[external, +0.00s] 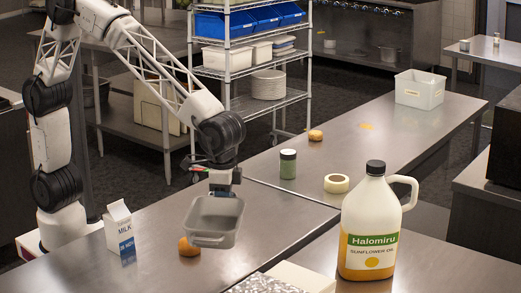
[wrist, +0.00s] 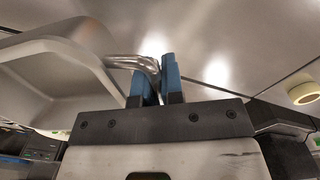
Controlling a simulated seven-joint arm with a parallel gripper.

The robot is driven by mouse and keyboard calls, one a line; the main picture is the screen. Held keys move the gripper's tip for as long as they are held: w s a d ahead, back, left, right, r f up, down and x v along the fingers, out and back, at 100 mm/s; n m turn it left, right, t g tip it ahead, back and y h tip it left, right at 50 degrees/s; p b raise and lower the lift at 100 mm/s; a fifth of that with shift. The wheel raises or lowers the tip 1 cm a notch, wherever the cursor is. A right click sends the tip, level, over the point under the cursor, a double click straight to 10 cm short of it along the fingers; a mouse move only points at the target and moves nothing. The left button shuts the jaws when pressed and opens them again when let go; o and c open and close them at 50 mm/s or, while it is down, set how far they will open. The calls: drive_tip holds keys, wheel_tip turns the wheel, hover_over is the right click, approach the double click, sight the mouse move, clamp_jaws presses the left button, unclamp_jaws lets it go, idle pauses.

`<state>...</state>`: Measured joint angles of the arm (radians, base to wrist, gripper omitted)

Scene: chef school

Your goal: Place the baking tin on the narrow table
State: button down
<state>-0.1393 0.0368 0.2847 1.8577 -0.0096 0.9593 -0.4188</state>
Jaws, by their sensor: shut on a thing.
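The baking tin (external: 213,219) is a grey rectangular pan with handles. In the external view it hangs just above the near metal table (external: 155,262), at the table's middle. My gripper (external: 221,188) is above the tin's far side and is shut on its rim or handle. In the wrist view the blue fingers of my gripper (wrist: 157,80) close around the tin's metal handle (wrist: 130,62), and the tin's body (wrist: 55,70) fills the left side. Whether the tin's underside touches anything is hard to tell.
A milk carton (external: 120,230) stands left of the tin. An oil jug (external: 370,225), tape roll (external: 336,183) and green jar (external: 288,164) are to the right. A white bin (external: 419,90) stands farther back. A wire shelf (external: 250,72) is behind.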

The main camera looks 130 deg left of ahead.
drive_tip(key=s+d+m, duration=0.2)
drive_tip(key=s+d, duration=0.1)
drive_tip(key=d, duration=0.5)
drive_tip(key=s+d+m, duration=0.1)
drive_tip(key=s+d, duration=0.1)
drive_tip(key=d, duration=0.6)
drive_tip(key=m, duration=0.3)
hover_over(103, 271)
drive_tip(key=shift+s+f, duration=0.1)
drive_tip(key=shift+f, duration=0.55)
drive_tip(key=shift+f, duration=3.15)
drive_tip(key=shift+f, duration=1.95)
drive_tip(key=c, duration=1.2)
unclamp_jaws()
drive_tip(key=shift+c, duration=0.2)
